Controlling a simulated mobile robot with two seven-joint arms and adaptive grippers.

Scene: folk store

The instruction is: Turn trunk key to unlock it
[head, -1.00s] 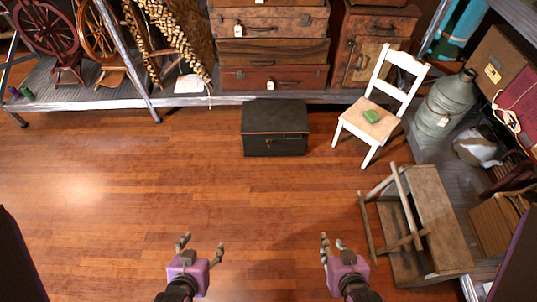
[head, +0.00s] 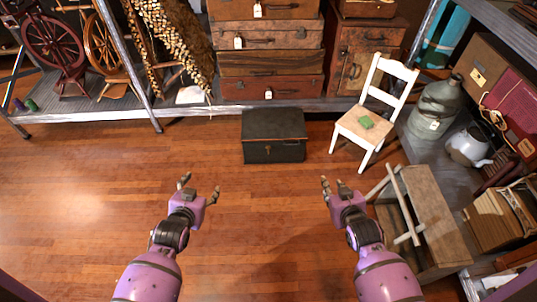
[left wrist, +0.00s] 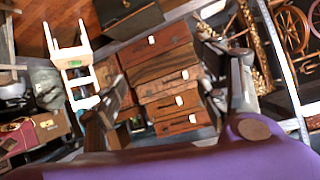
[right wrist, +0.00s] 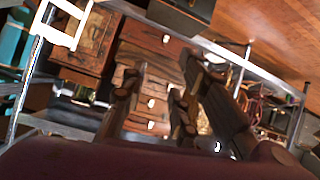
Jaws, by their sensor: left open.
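The trunk (head: 275,124) is a small dark chest with its lid closed, standing on the wooden floor ahead. A tiny brass-coloured spot (head: 268,149) shows on its front; I cannot tell whether it is the lock or the key. Part of the trunk also shows at the top of the left wrist view (left wrist: 132,22). My left gripper (head: 200,186) is open and empty, in front of the trunk to its left. My right gripper (head: 334,184) has its fingers apart and looks empty, in front of the trunk to its right. Neither touches the trunk.
A white chair (head: 366,123) with a green item (head: 366,122) on its seat stands right of the trunk. A wooden bench-like piece (head: 440,215) is at the lower right. Stacked suitcases (head: 270,62) fill the shelf behind. The floor (head: 90,190) at left is clear.

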